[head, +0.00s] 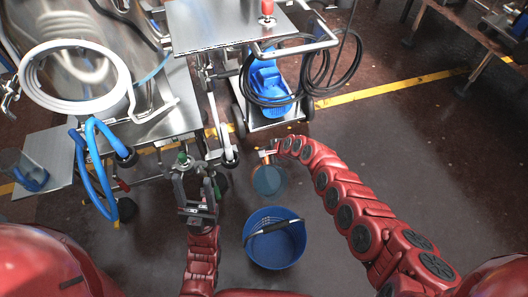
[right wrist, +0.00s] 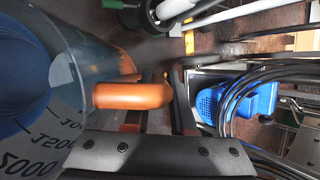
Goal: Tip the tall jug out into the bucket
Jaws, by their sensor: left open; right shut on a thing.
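The tall jug (head: 269,181) is see-through grey-blue with an orange handle. In the right wrist view the jug (right wrist: 75,85) fills the left side, with printed volume marks and its orange handle (right wrist: 132,95). My right gripper (head: 268,156) is shut on the jug's handle and holds it just beyond the bucket's far rim in the head view. I cannot tell its exact tilt or contents. The blue bucket (head: 275,256) stands on the floor, open upward, with a dark handle across it. My left gripper (head: 196,187) is open and empty, left of the jug.
A metal cart (head: 215,27) with black hoses and a blue pump (head: 268,85) stands beyond the jug. A steel machine (head: 75,75) with a white hose and blue hoses (head: 91,165) is at left. The dark floor right of my right arm is clear.

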